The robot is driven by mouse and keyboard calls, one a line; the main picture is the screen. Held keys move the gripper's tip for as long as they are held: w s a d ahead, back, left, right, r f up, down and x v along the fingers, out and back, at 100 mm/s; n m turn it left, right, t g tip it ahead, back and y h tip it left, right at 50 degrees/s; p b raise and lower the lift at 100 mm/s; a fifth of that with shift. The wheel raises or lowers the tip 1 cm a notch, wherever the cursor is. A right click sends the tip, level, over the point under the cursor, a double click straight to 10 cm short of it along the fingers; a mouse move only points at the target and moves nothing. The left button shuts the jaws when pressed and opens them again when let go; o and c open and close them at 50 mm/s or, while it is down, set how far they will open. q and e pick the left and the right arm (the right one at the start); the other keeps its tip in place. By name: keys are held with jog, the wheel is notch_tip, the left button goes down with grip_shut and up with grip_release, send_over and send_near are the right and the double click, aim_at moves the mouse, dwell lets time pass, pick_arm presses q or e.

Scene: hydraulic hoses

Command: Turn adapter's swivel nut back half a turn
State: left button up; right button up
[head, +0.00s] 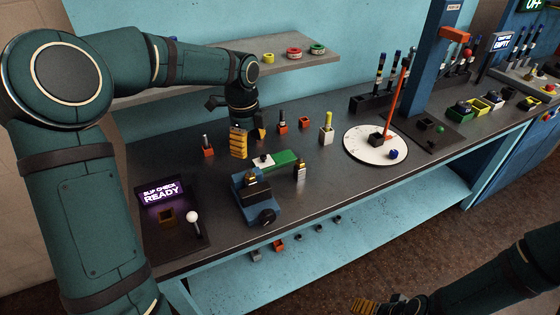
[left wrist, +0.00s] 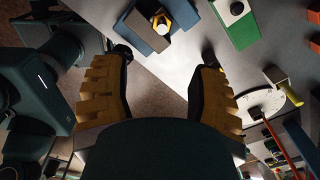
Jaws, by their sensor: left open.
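A small brass-coloured fitting with a nut, which looks like the adapter (head: 250,179), stands upright in the blue vise (head: 252,202) at the front of the bench. In the left wrist view a yellow ring-like nut (left wrist: 162,19) sits on the blue vise body (left wrist: 138,30) at the top. My left gripper (head: 250,142) is open and empty, behind and above the vise. In the left wrist view its yellow-padded fingers (left wrist: 165,58) are wide apart, with nothing between them. My right gripper (head: 380,304) is low at the bottom edge, partly cut off, away from the bench.
A green block with a white plate (head: 286,157) lies behind the vise. Small fittings in blocks stand around it. The "SLIP CHECK READY" station (head: 162,193) is at left. A white round plate (head: 356,150) with a red rod is at right. A shelf (head: 222,75) runs behind.

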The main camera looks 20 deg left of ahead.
aim_at(250, 170)
pick_arm(q)
jog(key=shift+m, duration=0.4)
jog(key=f+b, duration=0.1)
jog(key=f, duration=0.6)
jog(key=a+f+b, duration=0.1)
jog(key=f, duration=0.3)
jog(key=shift+w+f+b, duration=0.15)
jog(key=shift+f+b, duration=0.2)
pick_arm(e)
jog(key=shift+s+d+f, duration=0.1)
jog(key=shift+s+f, duration=0.1)
jog(key=shift+f, duration=1.05)
pick_arm(q)
grip_shut()
